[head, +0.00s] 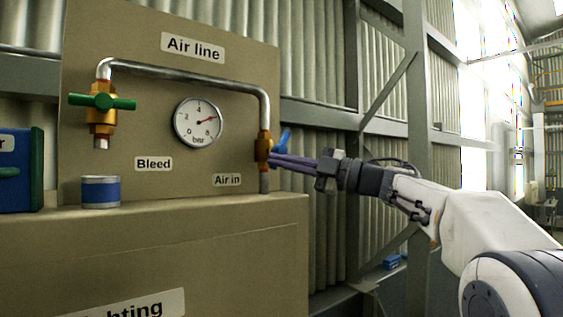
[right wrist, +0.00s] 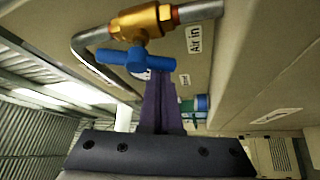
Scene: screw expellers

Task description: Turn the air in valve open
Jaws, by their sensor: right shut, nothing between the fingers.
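The air in valve (head: 263,147) is a brass body on the right-hand vertical pipe, above the "Air in" label (head: 227,180). Its blue handle (head: 284,142) sticks out on the right side, tilted in the head view. In the right wrist view the brass body (right wrist: 140,21) is at the top and the blue bar handle (right wrist: 137,61) lies just below it. My right gripper (head: 273,161) is shut and empty, with its purple fingers pointing left at the valve, just below the handle. The fingers (right wrist: 160,85) end close to the handle; I cannot tell whether they touch it. My left gripper is not in view.
A green-handled bleed valve (head: 101,102) hangs at the left end of the silver pipe (head: 185,72), above a blue tin (head: 101,191) on the ledge. A blue box (head: 20,170) stands far left.

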